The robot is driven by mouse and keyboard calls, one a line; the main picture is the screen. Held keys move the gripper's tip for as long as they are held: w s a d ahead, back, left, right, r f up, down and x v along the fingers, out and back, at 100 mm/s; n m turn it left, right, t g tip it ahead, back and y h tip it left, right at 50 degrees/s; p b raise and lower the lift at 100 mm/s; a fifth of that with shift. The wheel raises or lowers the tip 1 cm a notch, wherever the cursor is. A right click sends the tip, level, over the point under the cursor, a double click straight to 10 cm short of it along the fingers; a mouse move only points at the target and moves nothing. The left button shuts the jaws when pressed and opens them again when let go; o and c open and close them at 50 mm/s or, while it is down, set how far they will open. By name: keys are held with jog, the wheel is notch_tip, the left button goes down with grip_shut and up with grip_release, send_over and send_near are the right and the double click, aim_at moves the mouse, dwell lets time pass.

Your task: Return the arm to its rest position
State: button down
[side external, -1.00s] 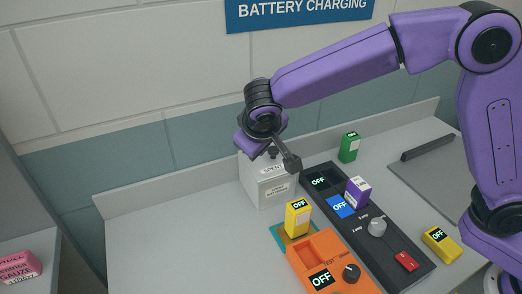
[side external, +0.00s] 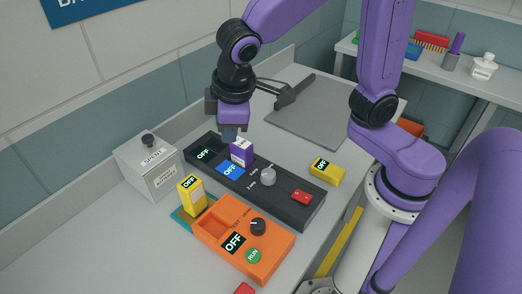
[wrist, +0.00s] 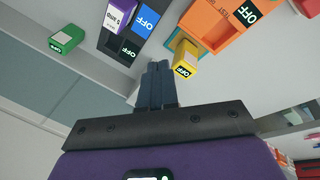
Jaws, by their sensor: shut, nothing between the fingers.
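My gripper (side external: 230,135) hangs fingers-down in the side view, in front of or above the far end of the dark charger (side external: 265,187). In the wrist view its two dark fingers (wrist: 158,68) are pressed together and hold nothing. A purple battery (side external: 241,152) stands at the charger, beside a blue "OFF" display; it also shows in the wrist view (wrist: 118,16). My gripper is apart from the batteries in the wrist view. How high it is above the counter is hard to tell.
An orange tester (side external: 270,262) lies in front, with a yellow battery (side external: 191,196) upright beside it. Another yellow battery (side external: 326,171) lies right of the charger. A white "SPENT" box (side external: 148,165) stands left. A green battery (wrist: 67,39) shows only in the wrist view. A grey mat (side external: 310,125) lies behind.

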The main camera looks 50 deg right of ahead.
jog(key=s+d+f+n+g+y, duration=0.1)
jog(key=s+d+f+n+g, duration=0.1)
jog(key=s+d, duration=1)
jog(key=s+n, duration=0.1)
jog(key=s, duration=0.3)
jog(key=shift+d+f+n+g, duration=0.2)
jog(key=shift+d+n+g, duration=0.05)
jog(key=shift+n+g, duration=0.15)
